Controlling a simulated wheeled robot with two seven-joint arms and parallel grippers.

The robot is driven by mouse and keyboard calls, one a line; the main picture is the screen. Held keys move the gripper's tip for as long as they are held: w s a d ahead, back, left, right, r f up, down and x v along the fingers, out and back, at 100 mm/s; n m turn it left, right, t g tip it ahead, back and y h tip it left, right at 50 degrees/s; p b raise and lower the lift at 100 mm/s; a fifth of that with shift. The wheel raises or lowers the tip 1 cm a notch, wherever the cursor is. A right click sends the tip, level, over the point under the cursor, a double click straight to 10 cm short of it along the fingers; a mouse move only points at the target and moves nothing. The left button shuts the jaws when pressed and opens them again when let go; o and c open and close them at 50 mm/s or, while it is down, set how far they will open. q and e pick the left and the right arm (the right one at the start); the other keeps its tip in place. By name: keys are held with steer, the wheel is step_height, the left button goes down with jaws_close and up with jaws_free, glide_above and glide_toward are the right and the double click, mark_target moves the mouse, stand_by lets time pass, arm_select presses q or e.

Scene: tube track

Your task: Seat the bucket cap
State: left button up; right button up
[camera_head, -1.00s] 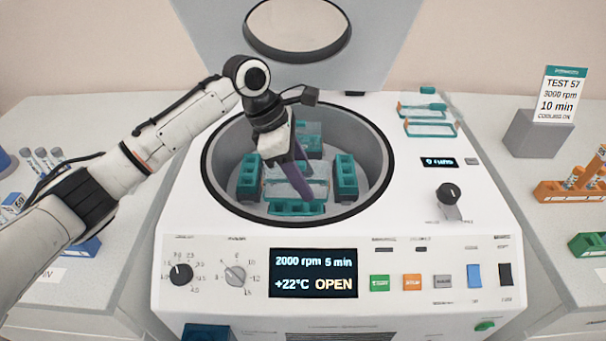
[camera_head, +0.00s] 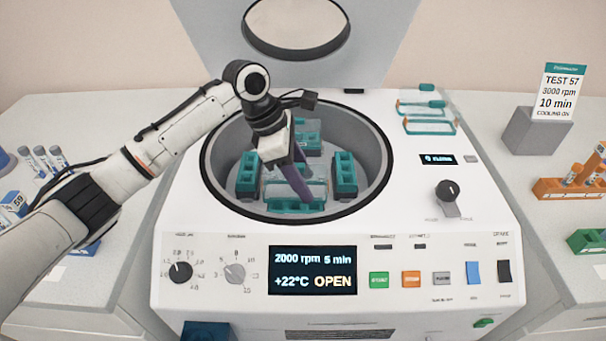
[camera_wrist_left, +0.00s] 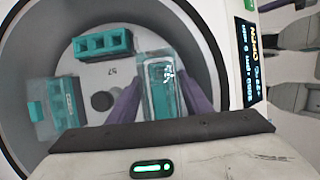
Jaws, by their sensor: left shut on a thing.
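My left gripper (camera_head: 303,197) reaches down into the open centrifuge bowl, its purple fingers shut on a clear bucket cap (camera_head: 275,190). In the left wrist view the cap (camera_wrist_left: 158,72) sits between the two fingers (camera_wrist_left: 160,105), over a teal bucket. In the head view that front bucket (camera_head: 297,206) is partly hidden by the cap and fingers. I cannot tell whether the cap is fully down on it. Teal buckets stand at left (camera_head: 247,176) and right (camera_head: 345,176), both uncapped. The back bucket (camera_head: 307,135) appears to have a clear cap. My right gripper is out of view.
The bowl rim (camera_head: 210,190) surrounds the arm, and the lid (camera_head: 300,30) stands open behind. Two more caps (camera_head: 430,127) lie on the deck at the right. The display (camera_head: 313,271) reads OPEN. Tube racks (camera_head: 570,190) stand on the right bench.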

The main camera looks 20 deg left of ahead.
mark_target(303, 205)
arm_select(q)
steer(key=shift+f, duration=0.3)
steer(key=shift+f, duration=1.2)
steer(key=shift+f, duration=0.1)
steer(key=shift+f, duration=0.85)
steer(key=shift+f, duration=0.45)
steer(key=o, duration=1.2)
steer(key=shift+r, duration=0.1)
